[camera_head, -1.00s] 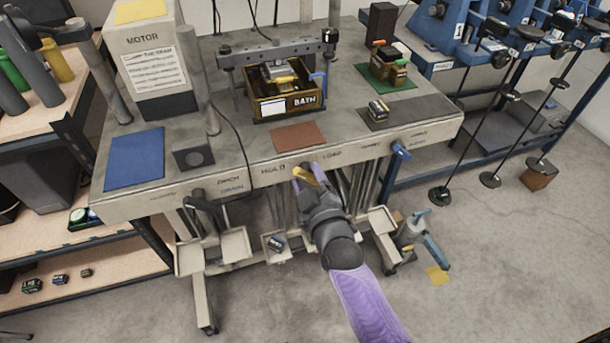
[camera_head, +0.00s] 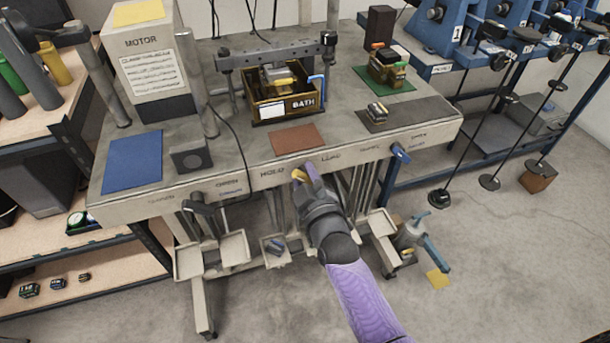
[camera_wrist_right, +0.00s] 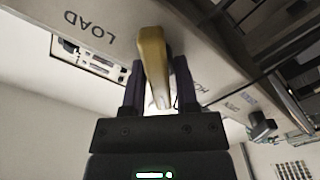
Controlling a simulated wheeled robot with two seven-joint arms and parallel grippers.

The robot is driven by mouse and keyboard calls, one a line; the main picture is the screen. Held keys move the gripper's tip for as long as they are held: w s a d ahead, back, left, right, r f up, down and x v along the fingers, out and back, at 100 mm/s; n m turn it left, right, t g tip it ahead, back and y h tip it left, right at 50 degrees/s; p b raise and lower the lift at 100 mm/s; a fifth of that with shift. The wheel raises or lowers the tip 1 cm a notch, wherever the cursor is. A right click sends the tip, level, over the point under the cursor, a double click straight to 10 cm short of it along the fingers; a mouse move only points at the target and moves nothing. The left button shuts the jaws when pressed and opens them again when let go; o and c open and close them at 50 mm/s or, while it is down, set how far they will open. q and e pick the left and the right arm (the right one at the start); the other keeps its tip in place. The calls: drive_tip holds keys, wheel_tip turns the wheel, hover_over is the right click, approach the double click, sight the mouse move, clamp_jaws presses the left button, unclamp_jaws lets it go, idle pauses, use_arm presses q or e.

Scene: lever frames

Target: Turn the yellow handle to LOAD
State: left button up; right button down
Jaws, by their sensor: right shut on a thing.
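The yellow handle (camera_head: 299,175) is on the front edge of the bench, between the words HOLD and LOAD. My right gripper (camera_head: 307,178) comes up from below and is shut on it. In the right wrist view the yellow handle (camera_wrist_right: 153,65) stands between the two dark fingers of my right gripper (camera_wrist_right: 158,88). The LOAD label (camera_wrist_right: 90,24) shows upside down to the left of the handle there. The handle's free end is partly hidden by the gripper in the head view. My left gripper is not in view.
A black handle (camera_head: 198,206) sits left on the bench front and a blue one (camera_head: 400,153) right. Small trays (camera_head: 235,248) hang below the edge beside my arm. A BATH box (camera_head: 285,108) stands on the bench. Open floor lies at the lower right.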

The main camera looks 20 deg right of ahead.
drive_tip(key=shift+r+m+p, duration=0.1)
drive_tip(key=shift+m+p, duration=0.3)
drive_tip(key=shift+m, duration=0.6)
drive_tip(key=m, duration=0.2)
drive_tip(key=shift+d+m+p, duration=0.15)
drive_tip(key=shift+m+p, duration=0.25)
drive_tip(key=m, duration=0.3)
drive_tip(key=shift+d+m+p, duration=0.1)
drive_tip(key=shift+m+p, duration=0.2)
drive_tip(key=m, duration=0.4)
drive_tip(key=shift+d, duration=0.15)
drive_tip(key=m, duration=0.5)
drive_tip(key=shift+d, duration=0.1)
drive_tip(key=shift+m, duration=0.3)
drive_tip(key=c, duration=0.6)
unclamp_jaws()
